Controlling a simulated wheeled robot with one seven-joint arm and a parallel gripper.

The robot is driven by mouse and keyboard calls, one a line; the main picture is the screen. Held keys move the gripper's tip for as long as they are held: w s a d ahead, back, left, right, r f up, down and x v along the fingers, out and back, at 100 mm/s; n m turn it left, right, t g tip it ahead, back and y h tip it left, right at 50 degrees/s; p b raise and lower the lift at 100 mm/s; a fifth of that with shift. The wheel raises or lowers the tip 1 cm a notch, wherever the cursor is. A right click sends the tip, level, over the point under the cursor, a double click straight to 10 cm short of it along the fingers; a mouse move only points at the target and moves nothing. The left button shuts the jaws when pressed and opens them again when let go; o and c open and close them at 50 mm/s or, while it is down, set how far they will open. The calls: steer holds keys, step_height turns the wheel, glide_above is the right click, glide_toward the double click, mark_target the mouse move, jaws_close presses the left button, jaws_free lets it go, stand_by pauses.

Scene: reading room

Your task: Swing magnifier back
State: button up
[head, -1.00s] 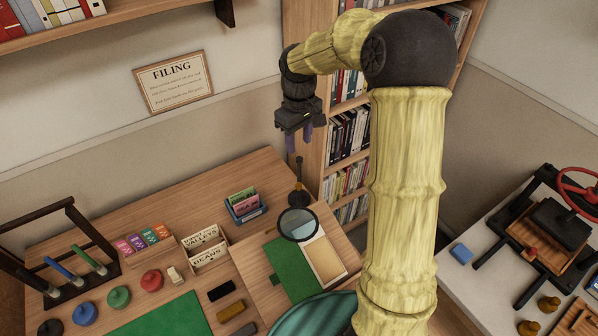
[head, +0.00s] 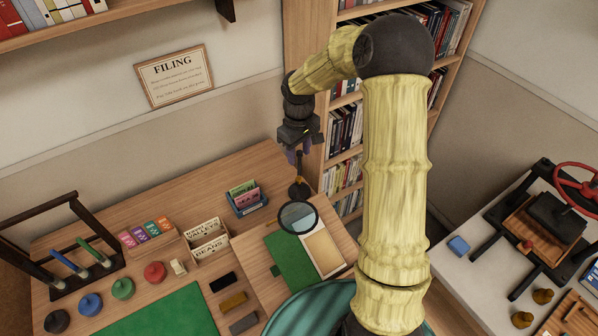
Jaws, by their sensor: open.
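The magnifier (head: 299,217) has a round dark-rimmed lens on a dark stand (head: 299,187) at the back right of the desk. Its lens hangs over the upper part of a slanted board holding a green panel and a pale framed panel. A thin handle sticks out to the left of the lens. My gripper (head: 299,155) points down just above the top of the stand, its purple fingers open. The fingers overlap the stand's top in this view, so I cannot tell whether they touch it.
A bookcase (head: 345,130) stands close behind and right of my gripper. Left of the magnifier are a blue card box (head: 249,207) and a wooden label box (head: 208,240). Dark and tan blocks (head: 233,302) lie at the front. A press (head: 550,220) stands on the right-hand table.

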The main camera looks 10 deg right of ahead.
mark_target(299, 178)
step_height(299, 178, down, 10)
steer(key=shift+r+p, duration=0.1)
steer(key=shift+p, duration=0.95)
jaws_close()
